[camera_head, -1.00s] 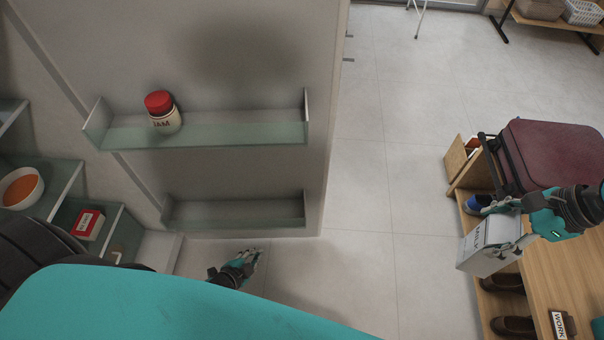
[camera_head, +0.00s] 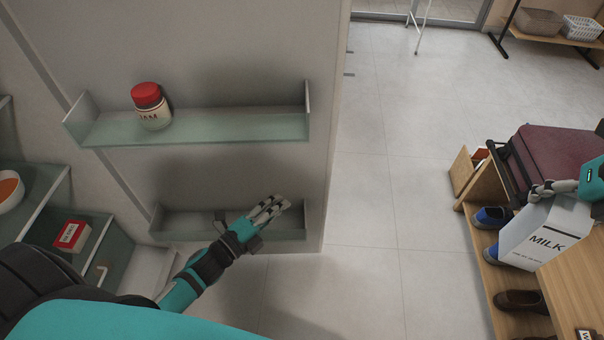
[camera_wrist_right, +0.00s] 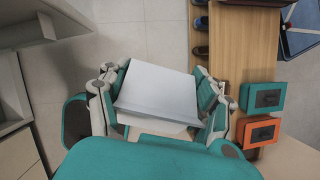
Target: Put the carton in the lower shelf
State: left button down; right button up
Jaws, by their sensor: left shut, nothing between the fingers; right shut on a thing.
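The white milk carton (camera_head: 541,238) is at the right of the head view, labelled MILK and somewhat tilted. My right gripper (camera_head: 553,190) is shut on its top, and the carton's top (camera_wrist_right: 157,92) also shows between the fingers in the right wrist view. The lower shelf (camera_head: 180,225) is a shallow, glass-fronted door shelf at the left with nothing seen on it. My left gripper (camera_head: 268,211) is shut and empty, in front of that shelf's right part and hiding some of it.
A red-and-white box (camera_head: 72,236) and an orange-filled bowl (camera_head: 9,189) stand at far left. A wooden shoe bench (camera_head: 575,290) and maroon suitcase (camera_head: 560,150) are at right. The floor between is clear.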

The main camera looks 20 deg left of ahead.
pick_arm(q)
send_near(315, 162)
jog(key=d, duration=0.3)
pick_arm(e)
jog(key=shift+f, duration=0.1)
pick_arm(q)
jog(key=shift+w+a, duration=0.2)
jog(key=shift+w, duration=0.55)
jog(key=shift+w+a, duration=0.15)
jog(key=shift+w, duration=0.6)
jog(key=shift+w+a, duration=0.2)
jog(key=shift+w, duration=0.6)
